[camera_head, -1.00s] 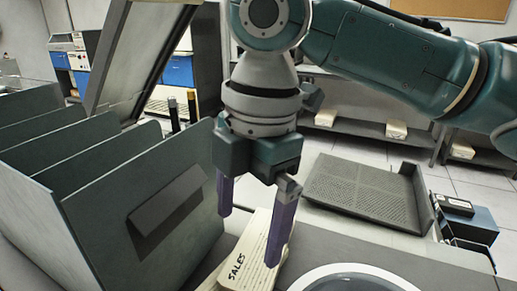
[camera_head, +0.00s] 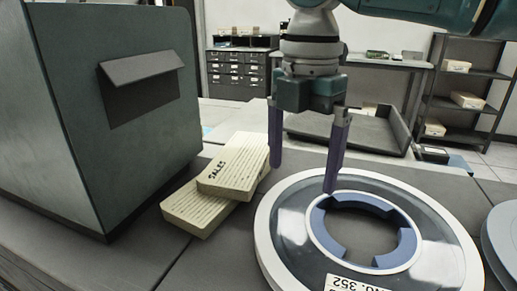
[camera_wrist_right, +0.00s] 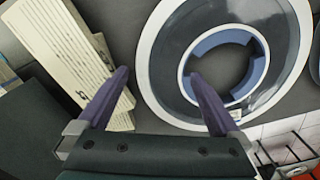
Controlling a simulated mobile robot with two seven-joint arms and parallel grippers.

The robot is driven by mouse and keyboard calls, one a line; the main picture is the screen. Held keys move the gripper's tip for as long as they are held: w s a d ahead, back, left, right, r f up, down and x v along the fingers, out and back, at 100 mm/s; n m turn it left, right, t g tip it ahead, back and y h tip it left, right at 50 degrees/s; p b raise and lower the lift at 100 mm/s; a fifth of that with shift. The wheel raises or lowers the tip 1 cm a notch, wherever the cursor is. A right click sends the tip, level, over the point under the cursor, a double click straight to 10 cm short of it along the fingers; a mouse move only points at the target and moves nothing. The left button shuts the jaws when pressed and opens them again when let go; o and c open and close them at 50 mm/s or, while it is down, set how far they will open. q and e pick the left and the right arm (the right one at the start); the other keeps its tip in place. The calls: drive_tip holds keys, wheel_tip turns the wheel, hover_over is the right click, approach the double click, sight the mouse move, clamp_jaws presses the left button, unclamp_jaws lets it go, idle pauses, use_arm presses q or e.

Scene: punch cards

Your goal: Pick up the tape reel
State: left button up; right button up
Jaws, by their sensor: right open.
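The tape reel (camera_head: 283,228) lies flat on the grey counter in the head view. It has a white outer rim, dark tape, a blue hub ring with an open centre, and a label partly reading 352. It also shows in the right wrist view (camera_wrist_right: 167,60). My right gripper (camera_head: 303,178) is open and empty, pointing down. One finger appears over the reel's hub ring, the other near its left rim beside the cards. I cannot tell whether the fingertips touch the reel. My left gripper is not in view.
Two stacks of punch cards (camera_head: 234,167), the top one marked SALES, lie left of the reel. A dark green cabinet (camera_head: 110,110) stands at the far left. Another round item (camera_head: 500,240) is cut off at the right edge. A perforated tray (camera_head: 360,130) is behind.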

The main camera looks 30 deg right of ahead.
sight(299, 192)
wheel_tip(299, 192, down, 4)
drive_tip(key=shift+r, duration=0.15)
drive_tip(key=shift+c, duration=0.2)
drive_tip(key=shift+r, duration=0.1)
clamp_jaws()
idle(0.4)
